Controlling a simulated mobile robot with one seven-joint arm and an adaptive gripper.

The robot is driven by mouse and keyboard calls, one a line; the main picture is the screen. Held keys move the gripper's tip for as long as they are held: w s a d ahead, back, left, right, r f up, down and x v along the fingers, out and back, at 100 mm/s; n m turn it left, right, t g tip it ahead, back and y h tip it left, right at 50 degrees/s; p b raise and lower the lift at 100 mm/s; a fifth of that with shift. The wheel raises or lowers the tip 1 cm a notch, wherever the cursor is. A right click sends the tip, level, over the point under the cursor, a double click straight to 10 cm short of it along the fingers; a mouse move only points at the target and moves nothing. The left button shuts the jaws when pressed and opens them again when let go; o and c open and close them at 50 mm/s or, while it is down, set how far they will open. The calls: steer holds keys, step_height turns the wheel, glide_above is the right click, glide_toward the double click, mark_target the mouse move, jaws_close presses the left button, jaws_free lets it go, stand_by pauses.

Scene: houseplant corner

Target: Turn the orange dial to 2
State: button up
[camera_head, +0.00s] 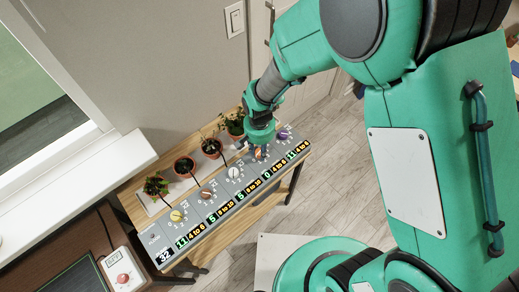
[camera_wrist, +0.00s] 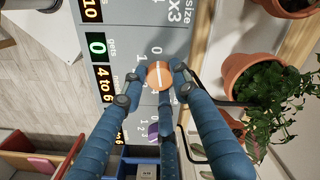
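The orange dial (camera_wrist: 159,75) is a round knob with a pale line across its face, on a grey panel (camera_wrist: 140,30) with printed digits around it. In the wrist view my gripper's (camera_wrist: 158,78) blue fingers reach around the dial, with tips close to its sides. Narrow gaps seem to show; contact is not clear. In the head view my gripper (camera_head: 258,138) is over the panel's far right part, and the orange dial (camera_head: 258,153) partly shows below it. The purple dial (camera_wrist: 153,130) is beside the orange one. A green 0 display (camera_wrist: 97,47) is at the panel's edge.
Yellow (camera_head: 176,215), orange-brown (camera_head: 206,194) and white (camera_head: 233,172) dials line the panel. Potted plants stand behind it, one pot (camera_wrist: 250,78) close to my fingers. A timer-like box (camera_head: 122,270) is at lower left. The floor right of the table (camera_head: 262,225) is open.

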steer(key=shift+c, duration=1.2)
steer(key=shift+n+p, duration=0.35)
steer(key=shift+n, duration=0.15)
steer(key=n+p, duration=0.1)
steer(key=n, duration=0.1)
steer(key=shift+r+n, duration=0.1)
steer(key=shift+n, duration=0.2)
steer(key=n+p, duration=0.2)
steer(key=n, duration=0.1)
steer(key=shift+n, duration=0.4)
steer(key=n+p, duration=0.1)
steer(key=n, duration=0.3)
steer(key=shift+p, duration=0.35)
steer(key=shift+n+p, duration=0.55)
steer(key=shift+n, duration=1.65)
